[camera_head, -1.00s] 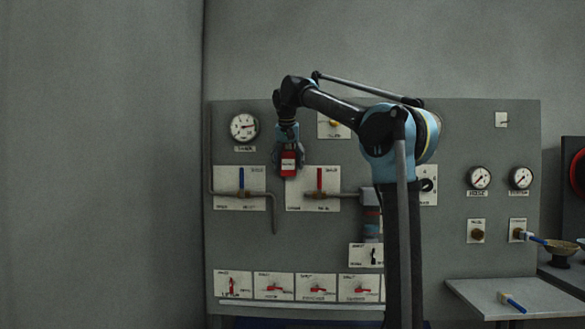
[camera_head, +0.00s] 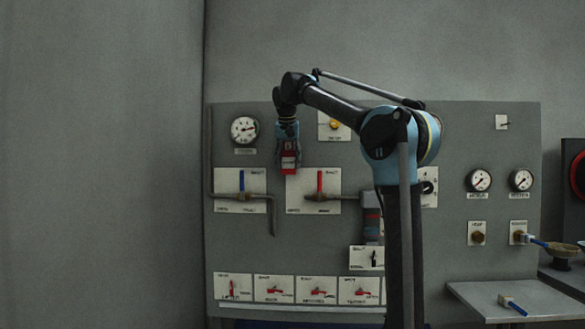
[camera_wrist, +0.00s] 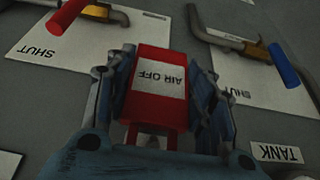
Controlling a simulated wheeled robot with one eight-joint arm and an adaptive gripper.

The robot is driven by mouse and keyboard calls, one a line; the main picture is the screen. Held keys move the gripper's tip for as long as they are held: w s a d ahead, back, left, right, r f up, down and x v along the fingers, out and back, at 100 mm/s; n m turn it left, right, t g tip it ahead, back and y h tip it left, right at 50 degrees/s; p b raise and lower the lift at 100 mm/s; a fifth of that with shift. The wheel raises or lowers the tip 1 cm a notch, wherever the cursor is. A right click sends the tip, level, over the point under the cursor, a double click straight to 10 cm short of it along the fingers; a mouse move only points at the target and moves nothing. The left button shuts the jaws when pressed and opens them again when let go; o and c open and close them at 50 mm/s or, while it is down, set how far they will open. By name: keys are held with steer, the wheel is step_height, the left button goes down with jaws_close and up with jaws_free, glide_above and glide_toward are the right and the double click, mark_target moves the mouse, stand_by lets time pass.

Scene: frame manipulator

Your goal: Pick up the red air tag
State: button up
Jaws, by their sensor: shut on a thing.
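The red air tag (camera_wrist: 163,82) has a white label reading "AIR OFF", which appears upside down in the wrist view. My gripper (camera_wrist: 165,95) is shut on it, with a finger along each side. In the head view the tag (camera_head: 289,158) hangs below my gripper (camera_head: 288,152), in front of the grey panel. It sits at the upper left of the red-handled valve's white plate. How far it is from the panel is hard to tell.
The grey panel (camera_head: 455,130) carries a blue-handled valve (camera_head: 242,180) to the left and a red-handled valve (camera_head: 320,181) to the right of the tag. Gauges (camera_head: 244,129) and a row of red switches (camera_head: 274,290) are also on it. A small shelf (camera_head: 545,297) stands at lower right.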

steer(key=s, duration=1.6)
steer(key=shift+s+a, duration=0.3)
steer(key=shift+s, duration=0.1)
